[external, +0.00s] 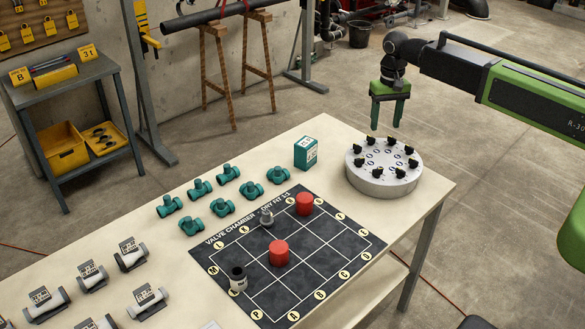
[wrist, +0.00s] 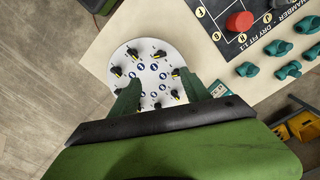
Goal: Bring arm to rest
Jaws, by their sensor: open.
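My gripper (external: 388,112) is green and points down. It hangs above the back edge of the round grey dial plate (external: 384,188), clear of the table. In the wrist view my gripper (wrist: 165,97) shows two green fingers spread apart, with nothing between them. The dial plate (wrist: 122,62) lies below them, with several black knobs around its rim. My green and black arm (external: 500,85) reaches in from the right of the external view.
The pale table (external: 340,135) holds a black grid mat (external: 330,237) with red cylinders (external: 305,204), a metal fitting (external: 267,216) and a black-topped part (external: 238,277). Teal valves (external: 222,208), a teal box (external: 306,152) and grey clamps (external: 148,299) stand left. Open floor lies behind.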

